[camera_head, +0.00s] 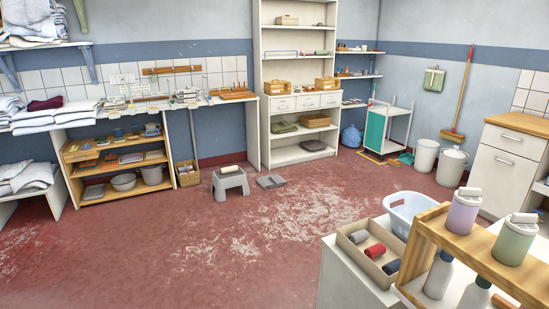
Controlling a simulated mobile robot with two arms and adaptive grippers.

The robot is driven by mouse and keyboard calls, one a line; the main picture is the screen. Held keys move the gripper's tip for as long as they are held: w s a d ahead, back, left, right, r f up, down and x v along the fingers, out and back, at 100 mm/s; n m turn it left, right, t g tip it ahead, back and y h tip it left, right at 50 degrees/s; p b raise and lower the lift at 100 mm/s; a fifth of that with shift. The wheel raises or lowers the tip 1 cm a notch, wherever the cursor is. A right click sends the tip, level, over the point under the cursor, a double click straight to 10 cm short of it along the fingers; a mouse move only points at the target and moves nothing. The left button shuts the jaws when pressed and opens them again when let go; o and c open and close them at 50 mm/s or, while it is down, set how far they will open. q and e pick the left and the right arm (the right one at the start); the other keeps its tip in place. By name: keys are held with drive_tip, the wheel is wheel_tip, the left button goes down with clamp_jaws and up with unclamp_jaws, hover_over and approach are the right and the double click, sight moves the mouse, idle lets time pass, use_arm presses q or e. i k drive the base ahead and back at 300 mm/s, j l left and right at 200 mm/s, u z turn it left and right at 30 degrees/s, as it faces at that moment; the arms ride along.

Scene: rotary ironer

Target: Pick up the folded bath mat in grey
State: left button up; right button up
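Neither of my grippers is in view. I cannot tell for certain which thing is the folded grey bath mat. A dark grey folded piece (312,145) lies on a lower shelf of the tall white shelf unit, right of a green-grey folded piece (283,127). Another flat dark grey item (271,182) lies on the floor beside a grey step stool (230,184). It is too small to tell whether it is cloth.
The red floor (180,250) is open in the middle. A white counter at front right holds a box (357,235) of rolled cloths, a white basket (408,210) and a wooden rack (470,245) with bottles. A trolley (388,130) and bins (452,165) stand at back right.

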sight(273, 180)
drive_tip(key=i+u, duration=0.25)
drive_tip(key=i, duration=0.3)
drive_tip(key=i+l+u, duration=0.2)
drive_tip(key=i, duration=0.35)
drive_tip(key=i+l+u, duration=0.1)
drive_tip(key=i+u, duration=0.15)
drive_tip(key=i, duration=0.35)
